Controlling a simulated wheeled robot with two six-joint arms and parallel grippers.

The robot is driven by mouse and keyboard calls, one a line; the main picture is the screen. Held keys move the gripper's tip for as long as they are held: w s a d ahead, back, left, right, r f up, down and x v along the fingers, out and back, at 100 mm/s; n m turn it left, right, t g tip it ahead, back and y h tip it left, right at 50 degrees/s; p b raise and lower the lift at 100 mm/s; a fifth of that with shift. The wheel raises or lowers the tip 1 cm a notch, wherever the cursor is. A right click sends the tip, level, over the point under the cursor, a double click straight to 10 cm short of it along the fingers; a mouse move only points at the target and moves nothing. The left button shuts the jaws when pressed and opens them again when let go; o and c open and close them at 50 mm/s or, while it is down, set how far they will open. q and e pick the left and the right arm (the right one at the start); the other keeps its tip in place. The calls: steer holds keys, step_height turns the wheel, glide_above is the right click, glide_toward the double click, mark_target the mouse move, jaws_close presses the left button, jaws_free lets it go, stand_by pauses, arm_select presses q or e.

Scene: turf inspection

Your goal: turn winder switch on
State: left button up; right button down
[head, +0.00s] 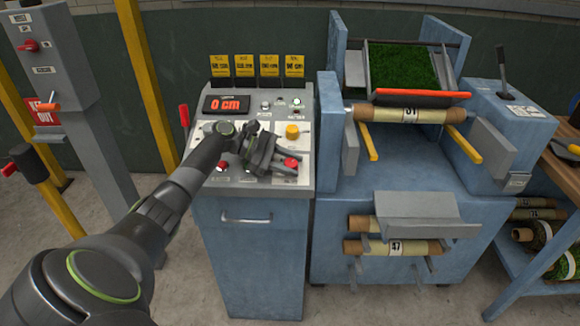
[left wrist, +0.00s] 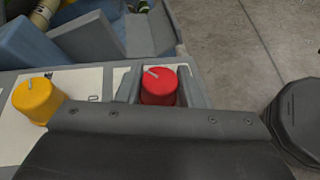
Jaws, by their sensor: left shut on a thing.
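My left gripper (head: 279,161) reaches over the panel from the left and is shut on the red knob. In the left wrist view the red knob (left wrist: 158,87) sits between the two fingers, its pale pointer mark tilted to the upper left. My right gripper is not in view.
A yellow knob (head: 292,131) is just behind the red one. A display (head: 226,104) reads 0 cm. A blue winding machine (head: 410,175) with a cardboard roll stands to the right. A red-handled lever (head: 184,116) rises at the console's left.

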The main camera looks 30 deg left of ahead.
arm_select(q)
steer(key=shift+g, duration=0.4)
steer(key=o, duration=1)
steer(key=shift+c, duration=0.2)
steer(key=shift+a, duration=0.1)
steer(key=b+v, duration=0.3)
steer(key=v, duration=1.3)
steer(key=shift+s+f, duration=0.1)
steer(key=shift+f, duration=0.05)
steer(key=shift+s+a+r, duration=0.25)
steer(key=shift+a+r, duration=0.05)
steer(key=shift+a, duration=0.2)
